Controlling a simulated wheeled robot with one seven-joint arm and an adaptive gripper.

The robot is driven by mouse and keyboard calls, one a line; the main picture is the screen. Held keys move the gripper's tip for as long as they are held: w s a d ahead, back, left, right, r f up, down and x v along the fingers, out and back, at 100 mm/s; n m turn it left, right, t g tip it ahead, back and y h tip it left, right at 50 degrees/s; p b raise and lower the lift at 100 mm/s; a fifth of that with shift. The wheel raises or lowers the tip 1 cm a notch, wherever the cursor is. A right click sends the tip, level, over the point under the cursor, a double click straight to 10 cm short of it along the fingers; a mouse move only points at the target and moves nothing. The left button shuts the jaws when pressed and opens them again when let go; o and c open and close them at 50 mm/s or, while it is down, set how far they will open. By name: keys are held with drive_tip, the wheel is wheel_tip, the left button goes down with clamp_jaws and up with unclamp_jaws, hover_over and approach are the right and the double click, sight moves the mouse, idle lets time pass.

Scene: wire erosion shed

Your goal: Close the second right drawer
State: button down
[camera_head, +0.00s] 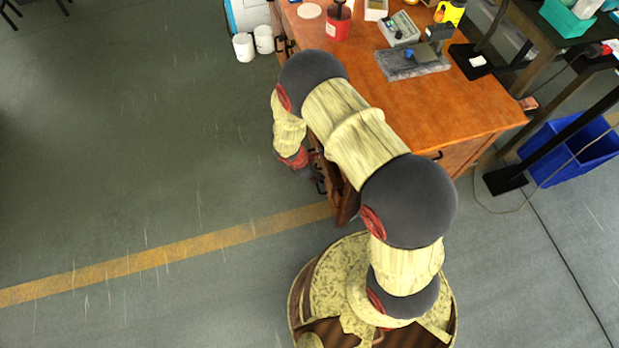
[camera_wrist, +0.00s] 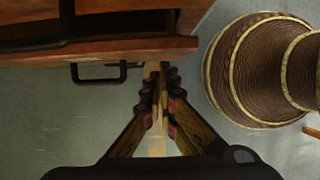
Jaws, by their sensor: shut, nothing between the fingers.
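The wooden desk (camera_head: 470,110) has drawers along its left side. In the wrist view, a brown drawer front (camera_wrist: 130,50) with a black bar handle (camera_wrist: 98,75) spans the upper left. A dark gap behind it suggests that it stands pulled out; which drawer in the stack it is, I cannot tell. My gripper (camera_wrist: 161,75) is shut and empty, its fingertips just right of the handle, near the drawer front's right end. I cannot tell whether they touch it. In the head view, my arm hides most of the drawers.
A blue bin (camera_head: 570,150) stands right. The floor left of the desk is clear.

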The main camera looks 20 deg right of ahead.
sight(328, 176)
drive_tip(key=shift+d, duration=0.3)
drive_tip(key=shift+d, duration=1.25)
